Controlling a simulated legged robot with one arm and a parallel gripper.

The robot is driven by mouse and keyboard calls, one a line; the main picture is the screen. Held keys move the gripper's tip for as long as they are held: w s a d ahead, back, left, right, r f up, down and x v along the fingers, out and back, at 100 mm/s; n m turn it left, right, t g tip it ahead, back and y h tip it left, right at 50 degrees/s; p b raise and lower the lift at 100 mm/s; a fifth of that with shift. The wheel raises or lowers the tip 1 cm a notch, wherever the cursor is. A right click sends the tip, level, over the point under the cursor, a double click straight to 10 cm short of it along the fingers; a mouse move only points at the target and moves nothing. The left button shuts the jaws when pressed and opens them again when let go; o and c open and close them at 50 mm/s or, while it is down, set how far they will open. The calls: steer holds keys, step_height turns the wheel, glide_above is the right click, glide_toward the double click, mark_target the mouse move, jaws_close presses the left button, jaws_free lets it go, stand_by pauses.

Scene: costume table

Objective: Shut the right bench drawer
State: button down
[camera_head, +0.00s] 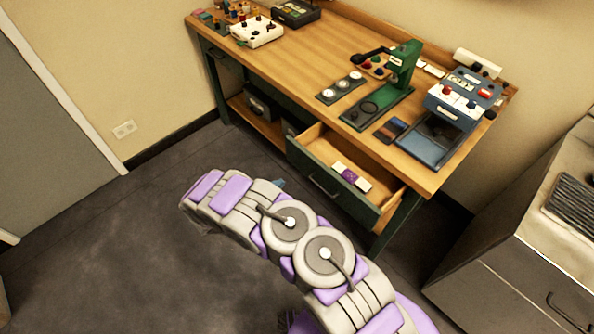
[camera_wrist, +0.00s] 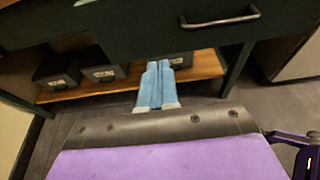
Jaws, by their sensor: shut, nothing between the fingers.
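The right bench drawer (camera_head: 334,183) is pulled out from the green-framed bench (camera_head: 310,75) in the head view. Small white and purple items lie inside it. Its dark front (camera_wrist: 190,35) fills the top of the wrist view, with a metal bar handle (camera_wrist: 222,18) right of centre. My gripper (camera_wrist: 157,68) shows as two light blue fingers shut together, empty, just below the drawer front in the picture. I cannot tell whether the fingertips touch it. In the head view my arm hides most of the gripper; a bit of blue shows left of the drawer.
Dark bins (camera_wrist: 103,73) sit on the bench's low wooden shelf (camera_wrist: 195,70). A green press (camera_head: 400,70) and a blue-grey box (camera_head: 440,130) stand on the benchtop. A grey cabinet (camera_head: 530,240) is at the right. The floor (camera_head: 110,240) at left is clear.

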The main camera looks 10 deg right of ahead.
steer(key=b, duration=0.1)
glide_toward(307, 167)
step_height(307, 167, down, 3)
steer(key=w, duration=0.1)
steer(key=w+d, duration=0.1)
steer(key=w+d+b, duration=0.1)
steer(key=d, duration=0.1)
steer(key=w+d, duration=0.1)
steer(key=d, duration=0.1)
steer(key=shift+d+r, duration=0.15)
steer(key=shift+d, duration=0.05)
steer(key=shift+w+a, duration=0.1)
steer(key=shift+a, duration=0.55)
steer(key=w+d+b, duration=0.1)
steer(key=w+d, duration=0.2)
steer(key=d, duration=0.2)
steer(key=w+d+b, duration=0.1)
steer(key=w+d, duration=0.2)
steer(key=d, duration=0.1)
steer(key=w+d+b, duration=0.1)
steer(key=w+d, duration=0.3)
steer(key=d, duration=0.1)
steer(key=shift+d, duration=0.3)
steer(key=shift+w+d+b, duration=0.3)
steer(key=shift+w+d, duration=0.05)
steer(key=shift+d, duration=0.1)
steer(key=shift+r, duration=0.1)
steer(key=shift+w+d+r, duration=0.1)
steer(key=shift+d+r, duration=0.05)
